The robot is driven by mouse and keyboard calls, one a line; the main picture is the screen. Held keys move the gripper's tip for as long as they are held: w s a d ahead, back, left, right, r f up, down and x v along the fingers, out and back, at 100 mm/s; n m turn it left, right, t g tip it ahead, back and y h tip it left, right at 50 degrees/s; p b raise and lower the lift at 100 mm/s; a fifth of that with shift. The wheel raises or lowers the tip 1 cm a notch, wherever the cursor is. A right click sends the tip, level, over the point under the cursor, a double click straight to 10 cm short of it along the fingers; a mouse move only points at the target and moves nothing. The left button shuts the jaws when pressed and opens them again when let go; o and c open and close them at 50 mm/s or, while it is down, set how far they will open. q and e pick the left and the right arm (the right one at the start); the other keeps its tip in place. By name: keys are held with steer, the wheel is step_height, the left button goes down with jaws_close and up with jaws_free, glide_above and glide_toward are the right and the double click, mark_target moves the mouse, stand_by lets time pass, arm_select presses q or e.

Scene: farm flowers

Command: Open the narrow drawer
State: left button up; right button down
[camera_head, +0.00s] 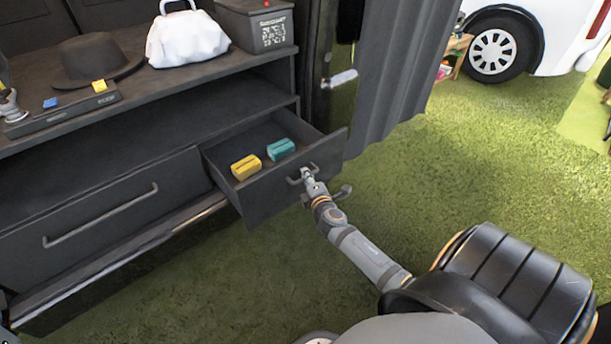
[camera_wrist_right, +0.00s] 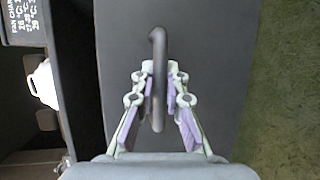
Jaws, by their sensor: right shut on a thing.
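The narrow drawer (camera_head: 289,204) is pulled out of the dark cabinet, at the right of the wide drawer. A yellow block (camera_head: 246,167) and a teal block (camera_head: 281,150) lie inside it. My right gripper (camera_head: 307,174) is at the drawer's front. In the right wrist view its fingers (camera_wrist_right: 159,95) are on both sides of the bar handle (camera_wrist_right: 158,55), shut on it. The drawer's front face (camera_wrist_right: 212,70) shows behind the handle.
The wide drawer (camera_head: 110,215) with a long handle is shut on the left. A black hat (camera_head: 93,60), a white bag (camera_head: 187,40) and a dark box (camera_head: 256,24) stand on the cabinet top. Grass (camera_head: 420,190) is open to the right. A grey curtain (camera_head: 395,70) hangs behind.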

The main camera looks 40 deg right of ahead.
stand_by(0.3)
steer(key=c, duration=1.7)
jaws_free()
steer(key=shift+o, duration=0.2)
steer(key=shift+s, duration=0.1)
steer(key=v, duration=1.2)
steer(key=shift+d, duration=0.1)
